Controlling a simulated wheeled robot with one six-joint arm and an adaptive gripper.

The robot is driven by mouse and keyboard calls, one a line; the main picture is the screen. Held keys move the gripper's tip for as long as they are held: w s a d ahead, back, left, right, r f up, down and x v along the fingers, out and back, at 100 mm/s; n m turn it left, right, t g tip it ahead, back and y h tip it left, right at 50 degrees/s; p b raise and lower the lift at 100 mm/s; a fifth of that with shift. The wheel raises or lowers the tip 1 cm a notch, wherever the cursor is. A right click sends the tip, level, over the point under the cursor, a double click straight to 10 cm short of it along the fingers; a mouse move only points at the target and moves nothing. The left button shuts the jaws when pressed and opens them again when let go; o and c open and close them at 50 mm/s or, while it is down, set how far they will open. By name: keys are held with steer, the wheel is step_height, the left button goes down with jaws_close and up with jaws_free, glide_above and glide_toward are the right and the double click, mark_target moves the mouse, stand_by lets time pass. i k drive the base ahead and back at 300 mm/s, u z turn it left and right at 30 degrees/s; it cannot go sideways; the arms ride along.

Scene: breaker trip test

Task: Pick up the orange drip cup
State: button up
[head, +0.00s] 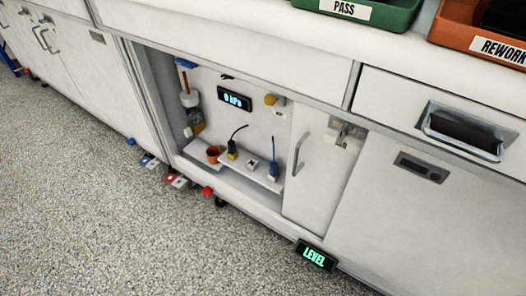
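A small orange cup (214,153) stands on the white ledge inside an open recess in the white cabinet, in the head view. It appears upright, at the left part of the ledge. A dark plug-like item with a cable (233,150) is just to its right. My gripper and arm are not in this view, so I cannot see what the gripper holds.
The recess has a "0 kPa" display (235,99) and a yellow knob (270,100). A blue item (273,169) stands on the ledge. A cabinet door (312,165) borders the right. Green (395,14) and orange bins stand above. Speckled floor (90,200) is open.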

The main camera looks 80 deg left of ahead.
mark_target(213, 152)
steer(key=i, duration=0.8)
steer(key=u, duration=4.5)
steer(key=i, duration=1.7)
